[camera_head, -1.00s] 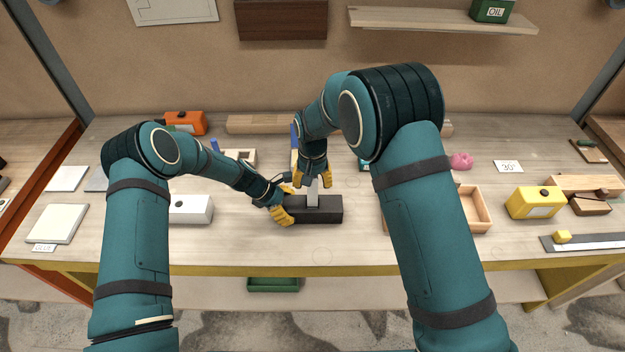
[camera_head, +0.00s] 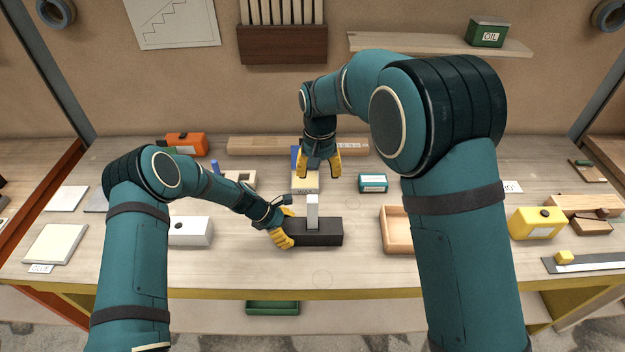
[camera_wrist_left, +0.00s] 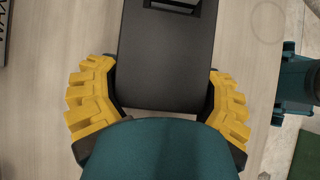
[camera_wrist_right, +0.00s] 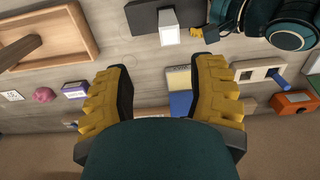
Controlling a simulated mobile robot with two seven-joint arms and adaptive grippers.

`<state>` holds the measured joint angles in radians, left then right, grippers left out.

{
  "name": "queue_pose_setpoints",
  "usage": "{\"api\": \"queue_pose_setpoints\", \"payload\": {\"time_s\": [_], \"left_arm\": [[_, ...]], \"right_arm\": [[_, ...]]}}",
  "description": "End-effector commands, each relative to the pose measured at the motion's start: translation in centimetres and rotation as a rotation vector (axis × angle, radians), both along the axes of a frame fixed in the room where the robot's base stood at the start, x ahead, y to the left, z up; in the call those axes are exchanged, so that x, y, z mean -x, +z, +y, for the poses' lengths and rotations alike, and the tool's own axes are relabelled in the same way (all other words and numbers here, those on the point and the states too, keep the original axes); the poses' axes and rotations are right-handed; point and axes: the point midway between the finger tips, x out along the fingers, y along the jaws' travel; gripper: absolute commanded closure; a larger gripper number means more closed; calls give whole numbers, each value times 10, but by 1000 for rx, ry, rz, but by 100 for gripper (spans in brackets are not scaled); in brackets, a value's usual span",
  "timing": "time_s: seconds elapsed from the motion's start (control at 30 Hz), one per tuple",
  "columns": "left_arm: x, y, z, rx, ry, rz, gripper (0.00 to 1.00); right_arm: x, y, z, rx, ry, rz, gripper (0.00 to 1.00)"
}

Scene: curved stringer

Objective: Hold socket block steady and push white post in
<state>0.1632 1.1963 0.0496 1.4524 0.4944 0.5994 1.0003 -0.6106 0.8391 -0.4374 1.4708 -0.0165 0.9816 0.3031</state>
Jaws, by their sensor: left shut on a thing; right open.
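The dark socket block (camera_head: 325,238) lies on the bench, and it also fills the top middle of the left wrist view (camera_wrist_left: 165,65). The white post (camera_head: 312,212) stands upright in the block; how deep it sits I cannot tell. My left gripper (camera_head: 285,233) is shut on the left end of the block, a yellow finger on each side (camera_wrist_left: 160,98). My right gripper (camera_head: 320,165) is open and empty, raised behind and above the post, apart from it.
A wooden tray (camera_head: 398,248) stands right of the block, a white box (camera_head: 190,232) left of it. Behind are a WAX box (camera_head: 305,183), a teal box (camera_head: 373,183) and a long wooden beam (camera_head: 260,147). The bench front is clear.

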Motion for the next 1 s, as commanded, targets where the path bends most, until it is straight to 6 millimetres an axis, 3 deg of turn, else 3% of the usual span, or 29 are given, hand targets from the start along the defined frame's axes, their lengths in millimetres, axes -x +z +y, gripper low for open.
{"api": "queue_pose_setpoints", "payload": {"time_s": [0.23,0.63,0.67,0.7,1.0], "left_arm": [[1,-2,1,-1,0,4,61],[1,-2,0,-1,0,3,61],[1,-2,0,-1,0,3,13],[1,-2,0,-1,0,3,0],[0,0,0,0,1,1,0]], "right_arm": [[0,5,-26,-1,1,-1,44],[0,6,-30,-1,1,-1,44],[0,6,-30,-1,1,-1,44],[0,6,-30,-1,1,-1,44],[0,6,-30,-1,1,-1,44]]}}
